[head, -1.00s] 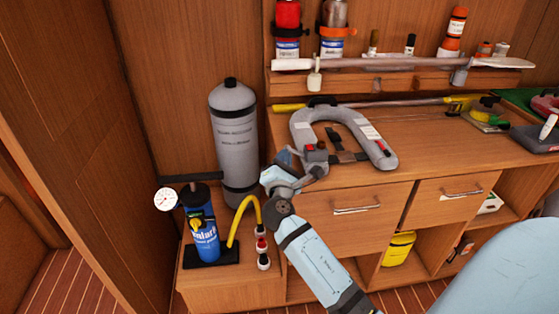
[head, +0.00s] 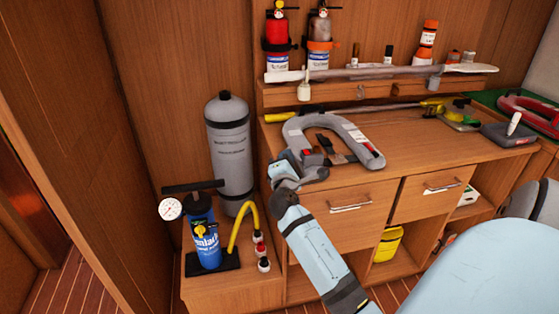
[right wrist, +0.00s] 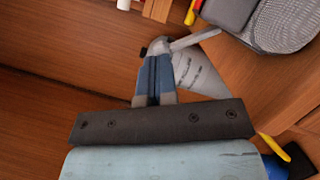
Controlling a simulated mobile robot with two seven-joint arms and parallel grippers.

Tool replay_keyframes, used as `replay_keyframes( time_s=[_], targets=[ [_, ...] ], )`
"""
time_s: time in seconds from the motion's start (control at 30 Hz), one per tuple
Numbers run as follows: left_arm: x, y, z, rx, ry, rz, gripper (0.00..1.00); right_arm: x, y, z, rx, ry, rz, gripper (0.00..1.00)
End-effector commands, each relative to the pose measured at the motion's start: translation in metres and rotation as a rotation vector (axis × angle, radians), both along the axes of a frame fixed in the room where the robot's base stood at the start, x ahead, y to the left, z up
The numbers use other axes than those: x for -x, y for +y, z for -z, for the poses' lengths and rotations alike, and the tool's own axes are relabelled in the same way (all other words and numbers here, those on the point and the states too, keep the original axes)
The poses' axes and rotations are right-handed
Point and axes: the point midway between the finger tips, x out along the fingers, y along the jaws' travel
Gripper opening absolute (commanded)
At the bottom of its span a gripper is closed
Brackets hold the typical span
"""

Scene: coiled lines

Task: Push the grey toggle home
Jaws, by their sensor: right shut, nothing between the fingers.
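My left gripper is not in view.
A grey cylinder (head: 230,145) stands left of the counter. A blue pump (head: 204,235) with a gauge and yellow hose is on the low cabinet. A dark grey box with a white lever (head: 512,135) is at the right. The counter's middle (head: 425,150) is clear.

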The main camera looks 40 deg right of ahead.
Motion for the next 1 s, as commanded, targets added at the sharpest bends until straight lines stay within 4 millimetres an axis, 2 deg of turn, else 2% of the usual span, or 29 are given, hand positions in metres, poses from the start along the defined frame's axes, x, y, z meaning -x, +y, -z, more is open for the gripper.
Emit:
replay_keyframes(
  time_s=[0.4, 1.0],
  targets=[
    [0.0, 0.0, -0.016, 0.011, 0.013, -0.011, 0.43, 0.005, -0.016, -0.014, -0.207, -0.125, 0.001, 0.0],
    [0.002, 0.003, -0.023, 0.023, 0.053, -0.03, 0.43, 0.013, -0.029, -0.024, -0.467, -0.284, 0.0, 0.0]
  ],
)
